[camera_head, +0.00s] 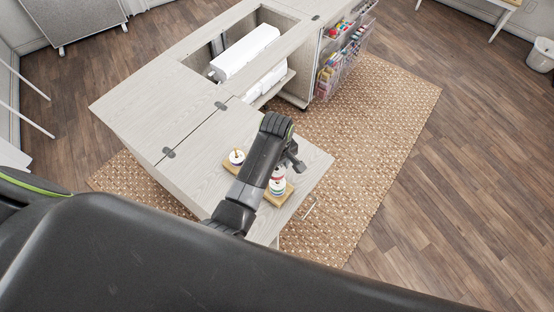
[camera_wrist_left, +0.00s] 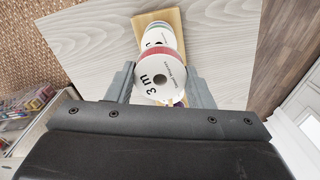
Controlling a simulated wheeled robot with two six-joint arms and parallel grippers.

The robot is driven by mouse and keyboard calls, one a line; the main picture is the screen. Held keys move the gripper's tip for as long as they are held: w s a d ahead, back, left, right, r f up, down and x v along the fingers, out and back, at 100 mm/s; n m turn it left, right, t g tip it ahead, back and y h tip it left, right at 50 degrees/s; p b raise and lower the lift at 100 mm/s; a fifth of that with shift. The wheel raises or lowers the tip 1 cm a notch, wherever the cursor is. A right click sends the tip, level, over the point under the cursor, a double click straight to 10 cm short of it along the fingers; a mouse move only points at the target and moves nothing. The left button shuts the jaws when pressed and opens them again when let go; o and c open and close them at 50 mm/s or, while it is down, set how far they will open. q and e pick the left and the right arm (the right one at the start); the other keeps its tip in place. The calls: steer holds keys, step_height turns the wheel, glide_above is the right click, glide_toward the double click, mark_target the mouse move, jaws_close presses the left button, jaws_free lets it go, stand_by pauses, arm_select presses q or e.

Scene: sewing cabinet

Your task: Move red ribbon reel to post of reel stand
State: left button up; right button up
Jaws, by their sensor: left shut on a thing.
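The red ribbon reel (camera_wrist_left: 160,75), with a white face marked "3 m" and a red rim, sits between the fingers of my left gripper (camera_wrist_left: 160,88) in the left wrist view. In the head view my left gripper (camera_head: 291,158) is over the right end of the wooden reel stand (camera_head: 233,170), beside a stack of reels (camera_head: 277,184). The arm hides the middle of the stand. A white reel (camera_head: 237,157) sits around a post at its left end. The wrist view shows another white-faced reel (camera_wrist_left: 158,34) behind the held one. My right gripper is out of view.
The stand rests on the pale cabinet top (camera_head: 190,150), whose right edge is close by. An opening with a white sewing machine (camera_head: 245,52) lies further back. Clear bins of craft supplies (camera_head: 340,62) hang on the far side. A woven rug (camera_head: 375,120) surrounds the cabinet.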

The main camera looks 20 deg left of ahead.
arm_select(q)
steer(key=shift+d, duration=0.3)
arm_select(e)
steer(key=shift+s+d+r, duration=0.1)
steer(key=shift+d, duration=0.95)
arm_select(q)
steer(key=shift+a, duration=0.2)
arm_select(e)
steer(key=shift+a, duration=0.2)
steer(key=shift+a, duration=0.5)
arm_select(q)
steer(key=shift+f, duration=0.25)
steer(key=shift+f+b, duration=0.3)
steer(key=shift+f, duration=0.35)
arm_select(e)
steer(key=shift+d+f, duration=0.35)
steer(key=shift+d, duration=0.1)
arm_select(q)
steer(key=shift+f+b, duration=0.85)
steer(key=shift+f, duration=0.6)
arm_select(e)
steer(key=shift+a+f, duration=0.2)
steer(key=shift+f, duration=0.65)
